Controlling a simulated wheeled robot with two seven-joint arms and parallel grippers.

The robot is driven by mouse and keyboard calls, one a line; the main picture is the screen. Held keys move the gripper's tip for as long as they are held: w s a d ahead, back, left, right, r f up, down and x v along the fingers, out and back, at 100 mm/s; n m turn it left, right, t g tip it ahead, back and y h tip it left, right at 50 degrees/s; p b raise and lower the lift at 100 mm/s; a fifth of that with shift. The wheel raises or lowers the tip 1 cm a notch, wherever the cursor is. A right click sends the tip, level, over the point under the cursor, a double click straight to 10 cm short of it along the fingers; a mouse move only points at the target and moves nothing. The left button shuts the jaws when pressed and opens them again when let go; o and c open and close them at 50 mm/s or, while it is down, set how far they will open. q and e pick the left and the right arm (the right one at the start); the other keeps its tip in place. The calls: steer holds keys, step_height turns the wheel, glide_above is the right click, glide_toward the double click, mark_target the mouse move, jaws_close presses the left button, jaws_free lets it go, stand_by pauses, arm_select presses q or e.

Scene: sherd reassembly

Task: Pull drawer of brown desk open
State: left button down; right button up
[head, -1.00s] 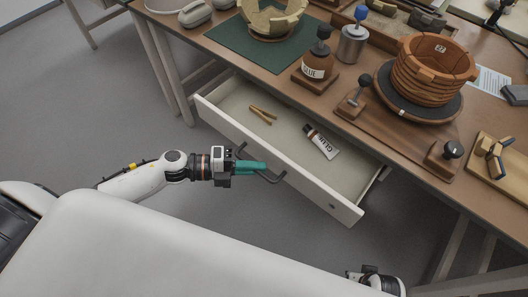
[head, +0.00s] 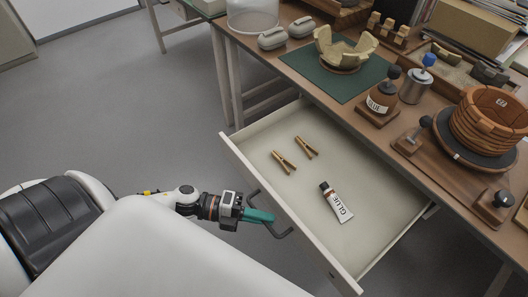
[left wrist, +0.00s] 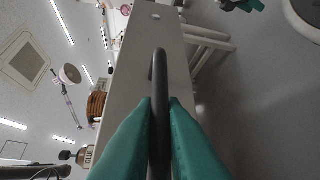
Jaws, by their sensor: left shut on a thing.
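The brown desk (head: 345,112) has its white drawer (head: 290,218) pulled well out in the head view. The drawer's dark bar handle (head: 283,231) is on its front panel. My left gripper (head: 268,216) is shut on the handle. In the left wrist view, the teal fingers (left wrist: 160,125) lie on either side of the dark handle (left wrist: 160,75), with the white drawer front (left wrist: 148,30) behind it. Inside the drawer lie a tube of glue (head: 337,203) and two wooden clothespins (head: 284,161). My right gripper does not show.
On the desk stand a coiled brown pot (head: 490,122) on a dark turntable, a glue bottle (head: 381,100), a metal can (head: 414,86) and a pale broken bowl (head: 343,52) on a green mat (head: 309,72). Grey floor (head: 120,110) is clear at the left.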

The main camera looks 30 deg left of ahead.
arm_select(q)
steer(key=c, duration=1.5)
jaws_free()
